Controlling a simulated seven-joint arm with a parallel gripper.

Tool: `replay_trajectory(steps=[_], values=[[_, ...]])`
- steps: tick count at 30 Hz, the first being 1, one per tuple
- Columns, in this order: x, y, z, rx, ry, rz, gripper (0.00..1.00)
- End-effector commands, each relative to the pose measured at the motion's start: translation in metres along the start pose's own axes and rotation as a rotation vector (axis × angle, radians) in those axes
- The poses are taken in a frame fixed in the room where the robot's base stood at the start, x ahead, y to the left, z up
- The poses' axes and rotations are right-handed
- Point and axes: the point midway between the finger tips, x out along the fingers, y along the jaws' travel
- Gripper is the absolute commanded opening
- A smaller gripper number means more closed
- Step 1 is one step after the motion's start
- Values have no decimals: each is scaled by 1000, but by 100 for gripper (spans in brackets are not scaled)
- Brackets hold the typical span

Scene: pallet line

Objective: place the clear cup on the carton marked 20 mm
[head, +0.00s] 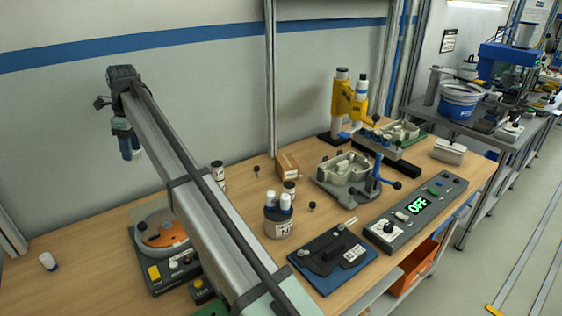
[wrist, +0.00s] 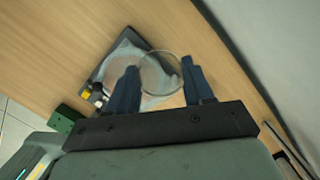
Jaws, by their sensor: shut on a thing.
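My gripper (wrist: 159,66) is shut on the clear cup (wrist: 162,54), whose round rim shows between the two dark blue fingers in the wrist view. In the head view my gripper (head: 131,151) hangs high at the left, above the bench; the cup cannot be made out there. A small brown carton (head: 287,166) stands on the bench near the back wall, well to the right of my gripper. Its marking is too small to read, so I cannot tell whether it says 20 mm.
Below my gripper is a device with an orange disc (head: 163,234). A white-capped jar (head: 278,222) and a small bottle (head: 290,188) stand near the carton. A grey fixture (head: 345,180) is right of it. A small white-and-dark item (head: 47,261) lies far left, with bare bench around it.

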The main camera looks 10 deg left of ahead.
Motion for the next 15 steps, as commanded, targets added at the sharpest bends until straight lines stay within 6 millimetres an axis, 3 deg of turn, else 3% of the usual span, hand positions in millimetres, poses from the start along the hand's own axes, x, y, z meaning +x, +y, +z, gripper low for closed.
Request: replay_trajectory(steps=[1, 6, 15], values=[[-3, -17, -19, 27, 0, -4, 23], [-12, -64, -78, 107, 0, -17, 23], [-28, -133, -189, 246, 0, -39, 23]])
